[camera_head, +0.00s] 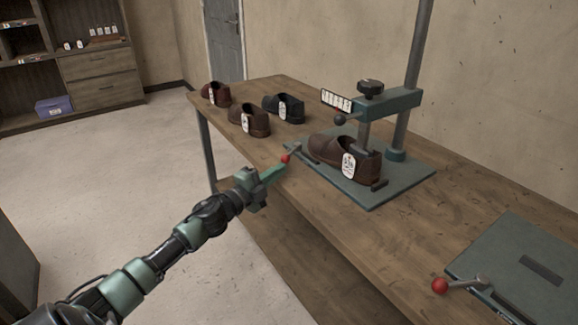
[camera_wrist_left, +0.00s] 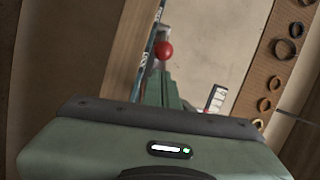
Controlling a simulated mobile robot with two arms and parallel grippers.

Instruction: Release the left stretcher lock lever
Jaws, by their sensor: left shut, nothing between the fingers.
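The left lock lever (camera_head: 294,150) is a short grey arm with a red ball knob (camera_head: 285,158), at the left corner of the green stretcher plate (camera_head: 375,199). My left gripper (camera_head: 279,168) is shut and empty, its green fingertips right by the red knob. In the left wrist view the knob (camera_wrist_left: 164,50) shows just past the tips of the closed fingers (camera_wrist_left: 163,78). I cannot tell whether they touch. A brown shoe (camera_head: 325,147) with a white tag sits on the plate. My right gripper is not in view.
A post (camera_head: 417,60) with a clamp arm and black knob (camera_head: 370,87) stands over the plate. Several tagged shoes (camera_head: 284,107) stand on the bench behind. A second red-knobbed lever (camera_head: 440,286) is on another plate (camera_head: 515,265) at right. Floor left of the bench is clear.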

